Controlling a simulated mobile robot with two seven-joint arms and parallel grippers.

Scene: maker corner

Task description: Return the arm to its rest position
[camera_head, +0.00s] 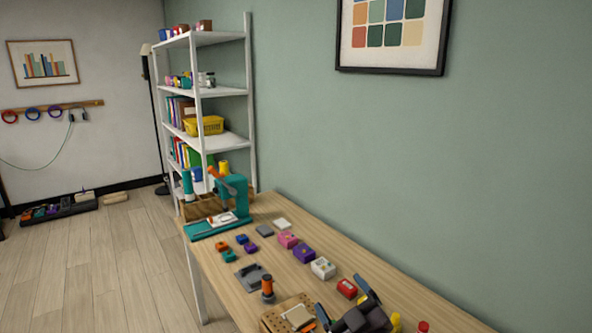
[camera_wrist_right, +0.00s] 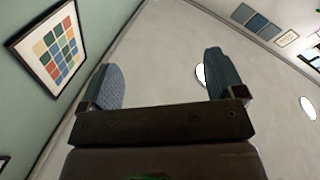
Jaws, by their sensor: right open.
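My right gripper (camera_head: 342,301) shows at the bottom of the head view, over the near part of the wooden workbench (camera_head: 232,290). In the right wrist view my right gripper (camera_wrist_right: 160,85) has its two fingers spread wide apart, with nothing between them. That view faces up toward the ceiling (camera_wrist_right: 165,55) and the green wall. My left gripper is in neither view.
A shelf rack (camera_head: 222,142) stands behind. Floor at left is mostly clear.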

